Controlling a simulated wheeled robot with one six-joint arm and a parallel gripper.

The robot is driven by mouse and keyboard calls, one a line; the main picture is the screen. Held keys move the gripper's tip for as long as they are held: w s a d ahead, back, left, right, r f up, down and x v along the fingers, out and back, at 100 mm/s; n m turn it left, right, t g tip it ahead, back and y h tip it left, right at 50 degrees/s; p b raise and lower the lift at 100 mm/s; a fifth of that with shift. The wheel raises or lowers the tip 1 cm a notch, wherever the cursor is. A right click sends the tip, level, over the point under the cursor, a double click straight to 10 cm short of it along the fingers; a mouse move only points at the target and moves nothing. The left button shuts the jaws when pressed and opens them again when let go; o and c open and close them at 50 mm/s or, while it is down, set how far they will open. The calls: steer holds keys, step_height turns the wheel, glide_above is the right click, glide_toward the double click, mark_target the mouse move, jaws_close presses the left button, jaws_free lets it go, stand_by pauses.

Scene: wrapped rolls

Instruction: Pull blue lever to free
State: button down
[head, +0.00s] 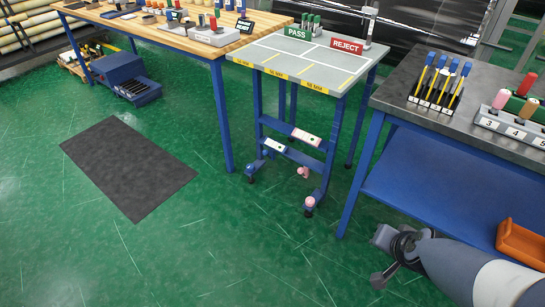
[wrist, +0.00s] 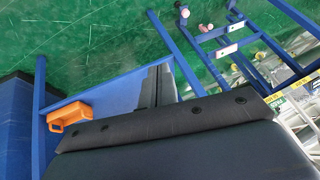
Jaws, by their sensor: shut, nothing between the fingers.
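A grey-topped stand (head: 305,62) with blue legs carries a green PASS sign (head: 298,34) and a red REJECT sign (head: 346,46). On its lower frame are two white labelled plates, one on the right (head: 306,137) and one on the left (head: 275,145), and small pink knobs (head: 310,203) low down. I cannot make out which part is the blue lever. The stand's lower frame (wrist: 230,38) also shows in the wrist view. My gripper (head: 388,262) is shut and empty at the lower right in the head view, apart from the stand.
A dark-topped bench (head: 455,122) with tool racks stands at right. An orange bin (head: 522,243) lies on its blue lower shelf (head: 440,185). A wooden-topped bench (head: 165,31) is at the back left. A black mat (head: 128,165) lies on open green floor.

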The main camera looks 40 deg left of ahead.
steer(key=w+a+f+t+b, duration=0.15)
steer(key=a+f+b, duration=0.35)
steer(key=f, duration=0.6)
steer(key=w+a+f+t+b, duration=0.1)
steer(key=w+a+f+b, duration=0.25)
steer(key=a+f, duration=0.45)
steer(key=s+f+t+h+b, duration=0.1)
steer(key=f+b, duration=0.3)
steer(key=f, duration=0.6)
steer(key=s+f+t+h+b, duration=0.2)
steer(key=f+b, duration=0.2)
steer(key=f, duration=0.6)
steer(key=shift+f+h, duration=0.3)
steer(key=shift+t, duration=0.25)
